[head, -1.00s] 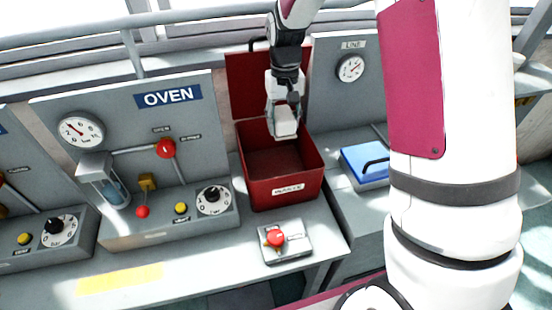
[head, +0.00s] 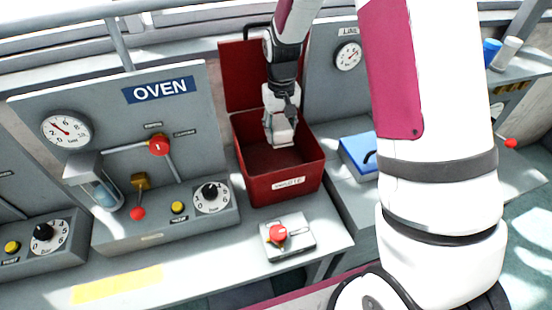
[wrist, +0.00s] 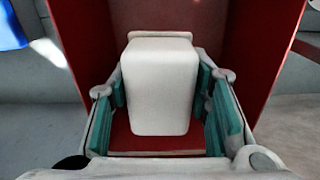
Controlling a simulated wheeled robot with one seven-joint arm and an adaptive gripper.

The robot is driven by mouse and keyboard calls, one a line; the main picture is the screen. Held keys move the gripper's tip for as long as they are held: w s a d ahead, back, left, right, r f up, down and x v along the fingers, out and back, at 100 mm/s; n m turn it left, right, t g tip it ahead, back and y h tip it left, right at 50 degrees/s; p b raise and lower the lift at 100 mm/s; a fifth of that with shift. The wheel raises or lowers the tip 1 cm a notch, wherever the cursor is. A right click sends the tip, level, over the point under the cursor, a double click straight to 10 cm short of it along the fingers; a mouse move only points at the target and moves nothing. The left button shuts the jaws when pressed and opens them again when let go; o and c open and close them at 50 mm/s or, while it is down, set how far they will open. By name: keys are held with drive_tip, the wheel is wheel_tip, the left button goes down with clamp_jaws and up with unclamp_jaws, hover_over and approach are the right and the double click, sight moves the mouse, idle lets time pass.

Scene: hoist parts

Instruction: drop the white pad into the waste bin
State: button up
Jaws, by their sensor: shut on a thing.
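The white pad (wrist: 158,85) is a pale block with rounded edges. My gripper (wrist: 162,100) is shut on it, with the teal finger pads at its two sides in the wrist view. In the head view the pad (head: 281,136) hangs below my gripper (head: 280,120), at the mouth of the red waste bin (head: 284,189). The bin's lid (head: 245,75) stands open at the back. Red walls surround the pad in the wrist view. I cannot tell how far the pad is above the bin's floor.
The oven panel (head: 115,130) with its gauge, levers and knobs stands left of the bin. A small box with a red button (head: 278,233) sits in front of it. A blue-lidded box (head: 358,153) is to the right, partly behind my arm.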

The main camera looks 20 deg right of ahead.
drive_tip(key=o, duration=1.6)
wheel_tip(320, 180, up, 11)
drive_tip(key=shift+r, duration=0.55)
